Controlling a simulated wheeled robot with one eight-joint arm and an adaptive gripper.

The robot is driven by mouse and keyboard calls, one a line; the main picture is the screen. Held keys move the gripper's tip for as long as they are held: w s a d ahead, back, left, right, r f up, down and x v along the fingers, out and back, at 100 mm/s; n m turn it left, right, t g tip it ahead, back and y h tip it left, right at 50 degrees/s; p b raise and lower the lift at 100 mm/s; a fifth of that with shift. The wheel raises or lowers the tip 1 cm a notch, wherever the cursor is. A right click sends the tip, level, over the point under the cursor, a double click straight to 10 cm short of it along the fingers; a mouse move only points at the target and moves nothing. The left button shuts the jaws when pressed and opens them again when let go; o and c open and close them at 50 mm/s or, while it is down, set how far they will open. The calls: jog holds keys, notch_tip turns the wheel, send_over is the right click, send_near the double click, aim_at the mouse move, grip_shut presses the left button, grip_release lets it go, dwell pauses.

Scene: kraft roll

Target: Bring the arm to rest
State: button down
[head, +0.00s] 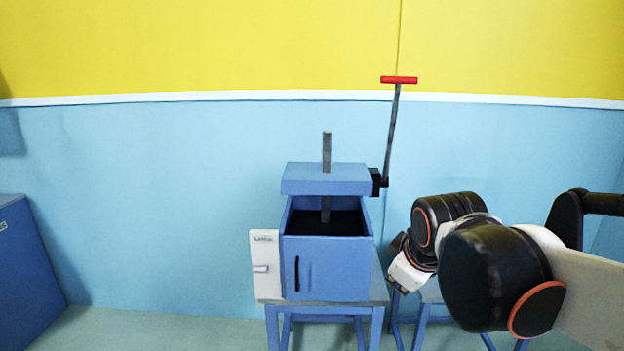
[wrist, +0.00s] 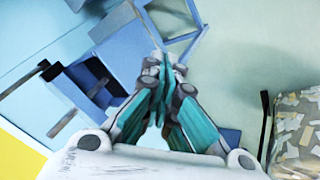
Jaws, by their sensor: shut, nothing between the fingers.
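My gripper shows in the wrist view (wrist: 165,72), with its two teal-lined fingers together and nothing between them. In the head view my arm comes in from the right, bent, with black joints and orange rings. Its white wrist end is low, just right of the blue press box (head: 326,268), and the fingertips there are hard to make out. The gripper appears apart from the box. The box stands on a blue stand and has an open top with a dark inside. It also shows tilted at the left of the wrist view (wrist: 62,82).
A blue lid plate (head: 325,180) with a grey rod sits above the box. A lever with a red handle (head: 399,79) rises at its right. A white panel (head: 266,268) is on its left side. A bin of paper scraps (wrist: 298,125) is at right.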

jog(key=s+d+f+m, duration=0.1)
jog(key=s+f+m, duration=0.2)
jog(key=s, duration=0.4)
jog(key=s+d+f+m, duration=0.2)
jog(key=s+f+m, duration=0.1)
jog(key=s+m, duration=0.3)
jog(key=shift+s+d+f, duration=0.15)
jog(key=shift+s, duration=0.7)
